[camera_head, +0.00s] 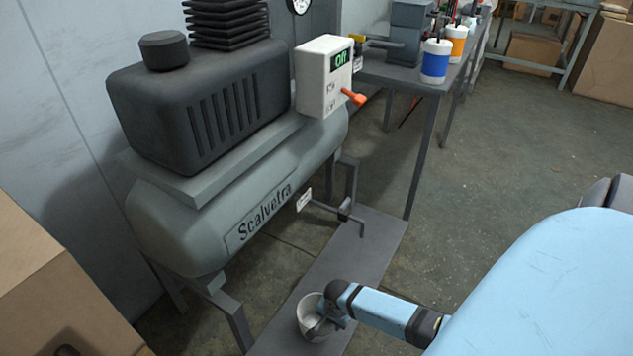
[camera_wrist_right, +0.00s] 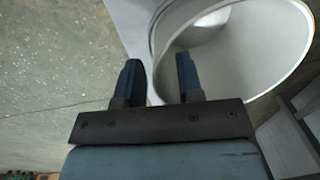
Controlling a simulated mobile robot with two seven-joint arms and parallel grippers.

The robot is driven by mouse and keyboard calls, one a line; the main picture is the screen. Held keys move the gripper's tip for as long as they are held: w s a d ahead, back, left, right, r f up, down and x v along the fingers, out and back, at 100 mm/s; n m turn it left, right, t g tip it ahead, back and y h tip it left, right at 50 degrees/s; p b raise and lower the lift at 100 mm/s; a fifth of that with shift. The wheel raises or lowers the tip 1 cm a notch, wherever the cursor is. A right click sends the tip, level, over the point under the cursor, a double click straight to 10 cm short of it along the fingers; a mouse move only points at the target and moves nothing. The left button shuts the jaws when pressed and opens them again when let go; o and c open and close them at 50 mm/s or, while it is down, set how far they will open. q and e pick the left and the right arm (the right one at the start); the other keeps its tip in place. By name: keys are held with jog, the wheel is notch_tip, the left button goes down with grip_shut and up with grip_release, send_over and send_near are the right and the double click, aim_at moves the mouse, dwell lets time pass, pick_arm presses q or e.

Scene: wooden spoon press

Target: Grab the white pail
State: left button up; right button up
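The white pail (camera_head: 303,316) stands on a grey board (camera_head: 368,238) below the compressor in the head view. It shows large in the right wrist view (camera_wrist_right: 262,45), its round mouth towards the camera. My right gripper (camera_head: 324,318) is at the pail's rim. In the right wrist view my right gripper (camera_wrist_right: 160,70) is open, with a clear gap between its two fingers. One finger is over the pail's mouth and the other is outside, with the pail's wall between them. I cannot tell whether either finger touches it. My left gripper is not in view.
A grey compressor (camera_head: 190,235) with a white switch box (camera_head: 318,85) reading "Off" stands just behind the pail. Cardboard boxes (camera_head: 40,290) are at the lower left. A table (camera_head: 395,75) with paint containers (camera_head: 436,62) stands at the back. The floor at right is mostly clear.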

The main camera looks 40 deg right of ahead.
grip_shut()
jog(key=shift+r, duration=0.1)
